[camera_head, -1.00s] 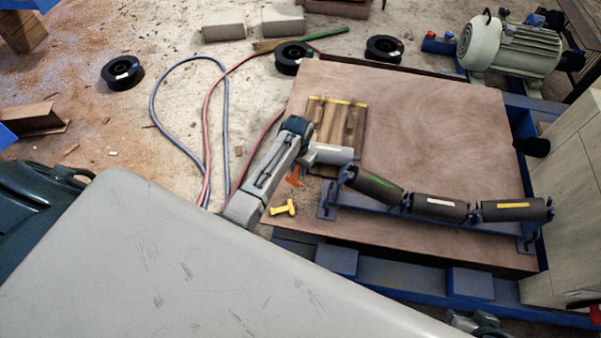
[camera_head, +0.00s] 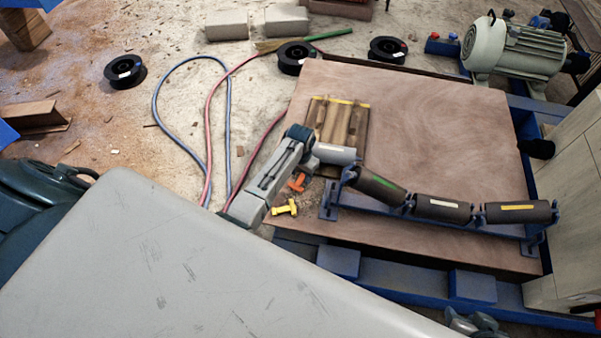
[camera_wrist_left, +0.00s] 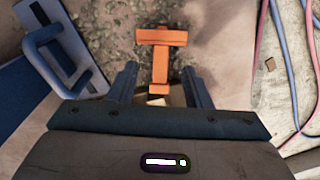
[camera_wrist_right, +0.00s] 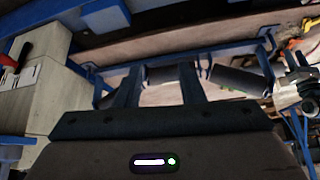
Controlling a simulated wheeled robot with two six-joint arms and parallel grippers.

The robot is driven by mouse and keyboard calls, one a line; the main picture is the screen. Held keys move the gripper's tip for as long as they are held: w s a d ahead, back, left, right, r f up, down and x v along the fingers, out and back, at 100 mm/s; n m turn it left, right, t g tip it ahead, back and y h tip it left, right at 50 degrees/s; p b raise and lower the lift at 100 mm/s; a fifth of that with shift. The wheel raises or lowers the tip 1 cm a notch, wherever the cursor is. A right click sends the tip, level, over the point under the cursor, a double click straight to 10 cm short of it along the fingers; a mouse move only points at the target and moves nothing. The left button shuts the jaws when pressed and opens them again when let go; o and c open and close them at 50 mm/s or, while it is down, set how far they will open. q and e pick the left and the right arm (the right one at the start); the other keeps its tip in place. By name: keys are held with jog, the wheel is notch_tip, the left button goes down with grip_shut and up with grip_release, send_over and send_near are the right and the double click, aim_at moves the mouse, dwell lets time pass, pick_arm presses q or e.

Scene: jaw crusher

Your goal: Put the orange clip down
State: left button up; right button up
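The orange clip (camera_head: 297,183) lies near the left edge of the brown board, beside a patch of grey grit. In the left wrist view the T-shaped clip (camera_wrist_left: 160,48) has its stem reaching between the fingertips, with a gap on each side. My left gripper (camera_wrist_left: 160,85) is open around the stem end, not clamped on it. In the head view the left arm hides its fingers. My right gripper (camera_wrist_right: 159,80) is open and empty, with blue frame and dark rollers beyond it; its fingers do not show in the head view.
A yellow clip (camera_head: 286,207) lies just below the orange one. A blue bracket with several dark rollers (camera_head: 440,206) stands to the right. A wooden pallet piece (camera_head: 345,125) lies behind. The brown board (camera_head: 430,115) is clear at its back right.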

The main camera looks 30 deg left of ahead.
aim_at(300, 180)
pick_arm(q)
notch_tip(300, 180, up, 12)
jog(key=p, duration=0.3)
jog(key=s+a+r+t, duration=0.1)
jog(key=s+r+t, duration=0.1)
jog(key=s, duration=1.3)
jog(key=s+r+t, duration=0.1)
jog(key=s+r, duration=0.9)
jog(key=s, duration=0.4)
jog(key=shift+s+n+t+y, duration=0.3)
jog(key=shift+s+t+y, duration=0.1)
pick_arm(e)
jog(key=s+d+r+g, duration=0.1)
jog(key=s+d+r+g+h, duration=0.1)
jog(key=r, duration=0.1)
jog(key=shift+s+d+g, duration=0.1)
jog(key=shift+d+g, duration=0.15)
jog(key=shift+g, duration=0.05)
